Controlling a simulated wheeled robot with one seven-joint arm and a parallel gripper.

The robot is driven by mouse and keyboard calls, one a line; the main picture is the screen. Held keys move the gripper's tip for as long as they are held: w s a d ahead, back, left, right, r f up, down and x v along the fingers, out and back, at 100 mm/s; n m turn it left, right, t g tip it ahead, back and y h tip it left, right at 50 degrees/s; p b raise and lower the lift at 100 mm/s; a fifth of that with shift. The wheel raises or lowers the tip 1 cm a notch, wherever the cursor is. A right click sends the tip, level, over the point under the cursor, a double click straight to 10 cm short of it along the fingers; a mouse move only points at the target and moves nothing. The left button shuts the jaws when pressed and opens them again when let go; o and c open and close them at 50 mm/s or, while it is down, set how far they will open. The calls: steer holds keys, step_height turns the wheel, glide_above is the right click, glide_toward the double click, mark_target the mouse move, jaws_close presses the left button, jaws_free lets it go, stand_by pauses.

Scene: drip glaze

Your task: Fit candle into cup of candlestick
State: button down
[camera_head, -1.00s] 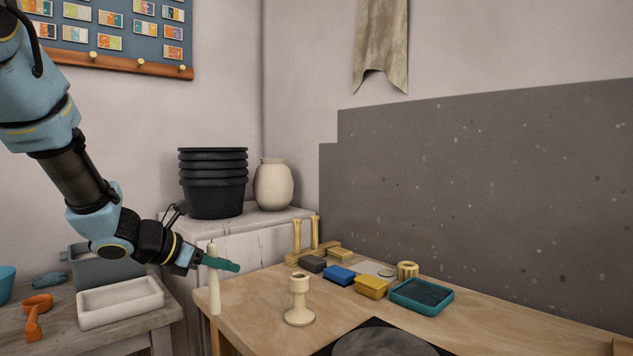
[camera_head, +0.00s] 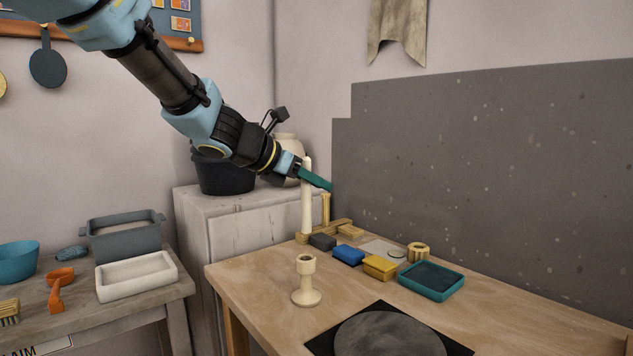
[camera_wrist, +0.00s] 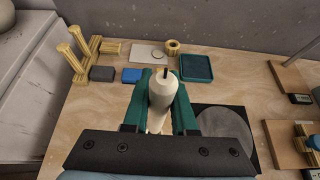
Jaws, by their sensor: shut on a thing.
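My gripper (camera_head: 310,178) is shut on the cream candle (camera_head: 306,207), with its green fingers around the upper part. The candle is upright, its lower end above the candlestick in the head view. In the wrist view the candle (camera_wrist: 163,92) is seen from above between the green fingers (camera_wrist: 160,110), its dark wick on top. The cream candlestick (camera_head: 306,286) stands upright on the wooden table, and its cup opening faces up. In the wrist view the candlestick is hidden under the candle and gripper. The candle's bottom and the cup look apart in the head view.
A wooden rack (camera_head: 326,230), a grey block (camera_head: 322,242), blue block (camera_head: 348,254), yellow block (camera_head: 380,267) and teal tray (camera_head: 431,281) lie behind and right of the candlestick. A dark round wheel (camera_head: 390,336) is at the front. The table's left front is clear.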

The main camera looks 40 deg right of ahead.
mark_target(310, 201)
steer(key=shift+f+b, duration=1.95)
steer(key=shift+f, duration=0.35)
steer(key=c, duration=1.3)
jaws_free()
steer(key=shift+r, duration=0.1)
jaws_close()
steer(key=shift+f+b, duration=1.75)
steer(key=shift+f, duration=0.1)
stand_by(0.6)
steer(key=o, duration=0.7)
jaws_free()
steer(key=shift+c, duration=0.2)
steer(key=shift+a, duration=0.1)
